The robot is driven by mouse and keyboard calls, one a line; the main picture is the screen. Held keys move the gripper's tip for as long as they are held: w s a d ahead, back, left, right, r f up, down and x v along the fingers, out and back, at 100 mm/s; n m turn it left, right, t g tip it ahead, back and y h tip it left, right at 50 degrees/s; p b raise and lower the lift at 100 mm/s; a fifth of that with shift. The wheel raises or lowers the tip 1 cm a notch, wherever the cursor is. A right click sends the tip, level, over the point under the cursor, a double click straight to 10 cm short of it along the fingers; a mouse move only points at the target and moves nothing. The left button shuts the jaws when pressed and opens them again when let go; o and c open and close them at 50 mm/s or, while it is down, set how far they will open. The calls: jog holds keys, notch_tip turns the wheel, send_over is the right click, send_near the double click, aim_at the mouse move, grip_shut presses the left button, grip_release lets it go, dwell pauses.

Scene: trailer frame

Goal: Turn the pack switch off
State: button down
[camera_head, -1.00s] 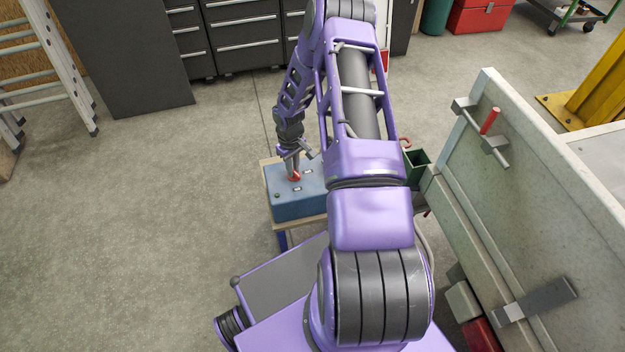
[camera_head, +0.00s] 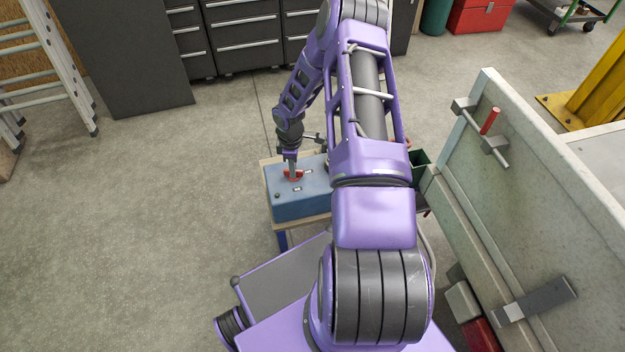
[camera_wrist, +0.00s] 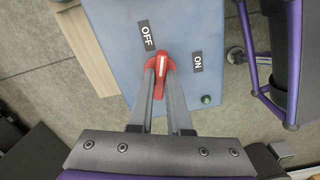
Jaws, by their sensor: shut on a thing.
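The pack switch is a red rotary handle (camera_wrist: 162,66) with a white line, on top of a blue box (camera_head: 303,205). My gripper (camera_head: 293,173) points down onto it. In the wrist view my gripper's two fingers (camera_wrist: 162,78) are closed on either side of the handle. The white line points up, nearly at the OFF label (camera_wrist: 147,36) and away from the ON label (camera_wrist: 197,62). In the head view the red handle (camera_head: 299,173) is partly hidden by the fingers.
The blue box stands on a small wooden-topped stand (camera_head: 279,226). A large pale panel (camera_head: 540,190) leans up at the right. A green bin (camera_head: 420,160) is behind my arm.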

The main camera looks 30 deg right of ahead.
jog(key=shift+n, duration=0.7)
jog(key=n, duration=0.3)
jog(key=c, duration=0.8)
grip_release()
jog(key=shift+o, duration=0.2)
jog(key=shift+r+p, duration=2)
jog(key=shift+r, duration=1.05)
